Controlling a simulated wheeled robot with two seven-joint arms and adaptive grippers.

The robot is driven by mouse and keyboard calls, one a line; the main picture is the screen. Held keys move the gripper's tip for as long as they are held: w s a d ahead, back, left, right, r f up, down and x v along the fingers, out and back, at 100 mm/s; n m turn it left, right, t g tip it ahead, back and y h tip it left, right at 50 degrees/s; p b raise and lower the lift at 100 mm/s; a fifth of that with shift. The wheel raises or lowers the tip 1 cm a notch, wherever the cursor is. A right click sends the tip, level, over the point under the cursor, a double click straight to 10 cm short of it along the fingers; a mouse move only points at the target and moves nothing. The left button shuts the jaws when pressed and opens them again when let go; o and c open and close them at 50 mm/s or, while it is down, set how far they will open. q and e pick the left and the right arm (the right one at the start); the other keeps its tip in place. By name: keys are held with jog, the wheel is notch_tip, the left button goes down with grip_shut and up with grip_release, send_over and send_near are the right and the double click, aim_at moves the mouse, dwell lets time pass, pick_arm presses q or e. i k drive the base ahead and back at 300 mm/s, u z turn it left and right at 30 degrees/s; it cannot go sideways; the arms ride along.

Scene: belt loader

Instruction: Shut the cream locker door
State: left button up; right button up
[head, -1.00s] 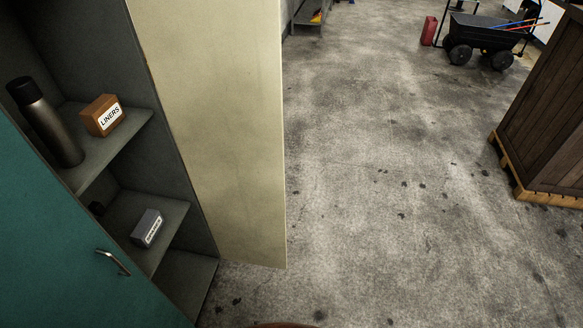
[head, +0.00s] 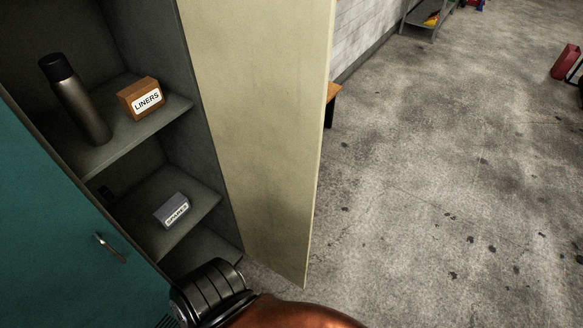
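The cream locker door (head: 262,130) stands wide open in the head view, hinged at the right side of an open grey locker compartment (head: 150,60). Its free edge reaches out to the right over the floor. No handle shows on the face I see. One of my arms, a dark ringed joint and an orange link, shows at the bottom middle, below the locker and the door's lower edge. Neither gripper is in view, so I cannot see whether either touches the door.
Inside the locker a dark flask (head: 76,100) and a LINERS box (head: 141,98) stand on the upper shelf, a small grey box (head: 171,210) on the lower. A shut teal door (head: 50,210) with a handle is at left.

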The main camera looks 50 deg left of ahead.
aim_at(261, 67)
jog(key=i, duration=2.6)
jog(key=u, duration=4.1)
jog(key=i, duration=0.5)
